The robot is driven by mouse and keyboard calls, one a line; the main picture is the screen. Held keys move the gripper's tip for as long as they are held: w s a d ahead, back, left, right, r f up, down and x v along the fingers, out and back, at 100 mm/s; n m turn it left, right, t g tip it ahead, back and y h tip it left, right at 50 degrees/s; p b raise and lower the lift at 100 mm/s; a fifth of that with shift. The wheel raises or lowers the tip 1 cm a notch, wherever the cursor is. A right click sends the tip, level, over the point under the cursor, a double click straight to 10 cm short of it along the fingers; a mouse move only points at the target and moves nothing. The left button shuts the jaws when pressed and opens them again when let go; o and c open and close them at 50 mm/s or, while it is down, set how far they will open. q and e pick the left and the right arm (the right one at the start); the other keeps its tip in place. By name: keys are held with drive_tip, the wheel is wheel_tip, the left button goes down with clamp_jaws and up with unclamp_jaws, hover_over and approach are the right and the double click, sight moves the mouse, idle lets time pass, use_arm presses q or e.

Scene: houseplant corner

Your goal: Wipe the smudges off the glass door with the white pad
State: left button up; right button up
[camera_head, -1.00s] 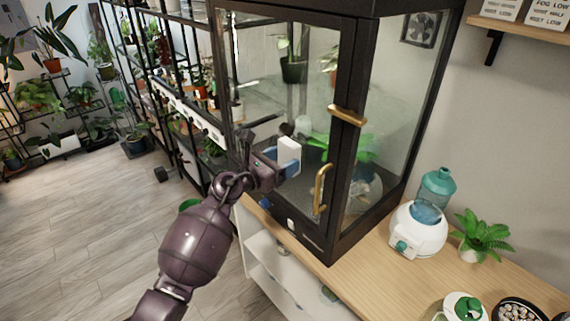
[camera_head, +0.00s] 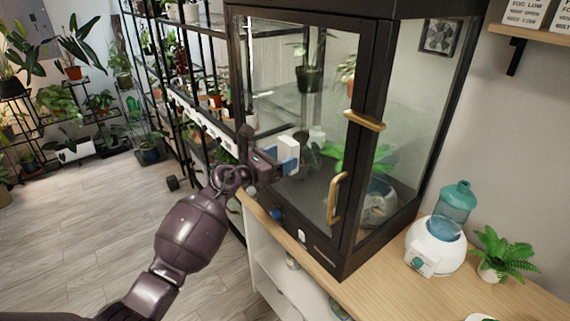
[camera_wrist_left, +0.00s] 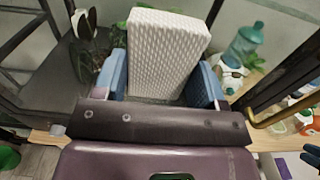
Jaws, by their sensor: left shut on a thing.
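My left gripper (camera_head: 277,161) is shut on the white pad (camera_head: 288,147), with a blue finger on each side of it. In the left wrist view the pad (camera_wrist_left: 165,52) stands up between the fingers, its textured face showing. The glass door (camera_head: 268,95) is shut in its black frame. The pad is in front of its lower glass, left of the brass door handle (camera_head: 337,198). A pale reflection shows just right of the pad. I cannot tell whether the pad touches the glass. I cannot clearly make out smudges.
The black cabinet (camera_head: 366,130) stands on a wooden counter (camera_head: 400,288). A white humidifier (camera_head: 436,246) with a teal bottle and a small fern (camera_head: 502,250) stand to its right. Plant shelves (camera_head: 170,60) are behind left.

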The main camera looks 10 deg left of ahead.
sight(279, 145)
use_arm(q)
drive_tip(key=shift+w+a+b, duration=0.45)
drive_tip(key=shift+w+a, duration=0.2)
drive_tip(key=shift+a, duration=0.1)
drive_tip(key=shift+r+p, duration=1.05)
drive_tip(key=shift+r, duration=0.25)
drive_tip(key=shift+s+d+f+p, duration=0.1)
drive_tip(key=shift+s+d+p, duration=0.8)
drive_tip(key=shift+d+p, duration=0.3)
drive_tip(key=shift+s+d+p, duration=0.9)
drive_tip(key=shift+d+p, duration=0.2)
drive_tip(key=shift+d, duration=0.05)
drive_tip(key=shift+s+d, duration=1)
drive_tip(key=shift+d, duration=0.25)
drive_tip(key=shift+s+d, duration=1)
drive_tip(key=shift+d, duration=0.25)
drive_tip(key=shift+a, duration=0.15)
